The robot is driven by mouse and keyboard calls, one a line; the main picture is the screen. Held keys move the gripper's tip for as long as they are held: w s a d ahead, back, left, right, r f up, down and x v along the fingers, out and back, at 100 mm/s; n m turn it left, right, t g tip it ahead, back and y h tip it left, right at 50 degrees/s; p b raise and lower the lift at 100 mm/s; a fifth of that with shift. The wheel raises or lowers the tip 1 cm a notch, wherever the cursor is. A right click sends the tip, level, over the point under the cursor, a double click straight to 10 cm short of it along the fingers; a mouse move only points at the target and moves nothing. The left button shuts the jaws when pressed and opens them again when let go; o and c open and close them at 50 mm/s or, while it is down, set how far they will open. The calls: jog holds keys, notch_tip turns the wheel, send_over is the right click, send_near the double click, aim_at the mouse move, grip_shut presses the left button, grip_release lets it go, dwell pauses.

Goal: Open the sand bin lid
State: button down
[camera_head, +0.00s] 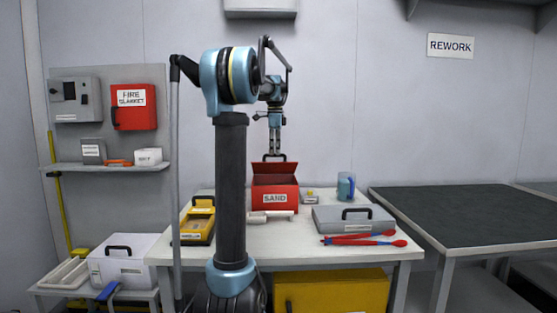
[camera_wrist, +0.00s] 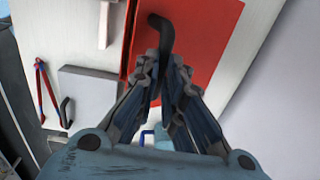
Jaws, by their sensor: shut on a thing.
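The red sand bin (camera_head: 275,201) stands near the back of the white table, its SAND label facing forward. Its lid (camera_head: 275,168) is tilted up off the box, with a darker red gap below it. The black lid handle (camera_head: 284,157) is at the lid's top edge. My gripper (camera_head: 275,153) comes down from above and is shut on this handle. In the wrist view my gripper (camera_wrist: 166,72) has its fingers either side of the black handle (camera_wrist: 160,25), over the red lid (camera_wrist: 204,42). The inside of the bin is hidden.
On the table (camera_head: 345,242) a grey case (camera_head: 353,218) and red-blue tools (camera_head: 365,239) lie right of the bin. A blue cup (camera_head: 346,186) stands behind. A white item (camera_head: 270,215) lies in front, and a yellow case (camera_head: 198,222) at left.

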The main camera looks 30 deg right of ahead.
jog(key=shift+w+d+r, duration=0.85)
jog(key=shift+w+r, duration=0.05)
jog(key=shift+w, duration=0.2)
jog(key=c, duration=2)
grip_release()
jog(key=shift+d+f, duration=0.25)
jog(key=o, duration=0.4)
jog(key=w+f, duration=0.2)
jog(key=w, duration=0.1)
jog(key=shift+a, duration=0.2)
notch_tip(320, 180, up, 13)
jog(key=s, duration=0.1)
jog(key=shift+s+a, duration=0.15)
jog(key=shift+s, duration=0.2)
jog(key=shift+r, duration=0.1)
jog(key=shift+c, duration=0.3)
